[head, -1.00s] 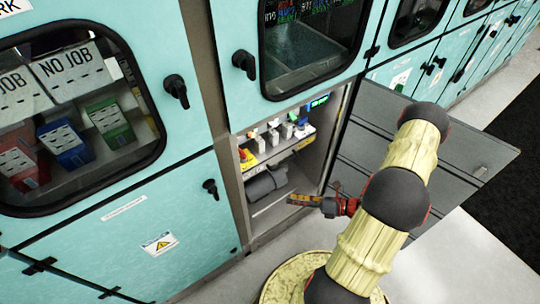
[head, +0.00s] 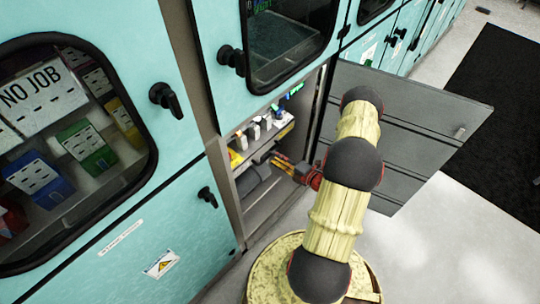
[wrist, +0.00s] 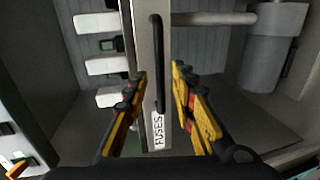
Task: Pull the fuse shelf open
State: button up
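The fuse shelf (head: 277,140) sits inside the open lower cabinet bay, with several white and coloured parts on top. In the wrist view its grey front (wrist: 145,60) runs up the picture, with a white FUSES label (wrist: 157,134) and a long black handle (wrist: 158,40). My gripper (wrist: 160,80) is open, one yellow-and-black finger on each side of the front and handle. A gap shows beside the fingers, and I cannot tell whether either one touches. In the head view my gripper (head: 272,160) is at the shelf's front; the handle is not discernible there.
The open grey cabinet door (head: 405,110) stands to the right, beside my arm. A grey cylinder (head: 252,180) lies below the shelf and also shows in the wrist view (wrist: 275,45). Teal cabinets (head: 140,215) flank the bay. Pale floor (head: 440,245) is clear at right.

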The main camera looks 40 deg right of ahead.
aim_at(270, 154)
jog(key=shift+b+x, duration=0.5)
jog(key=shift+x, duration=1.85)
jog(key=c, duration=0.3)
grip_shut()
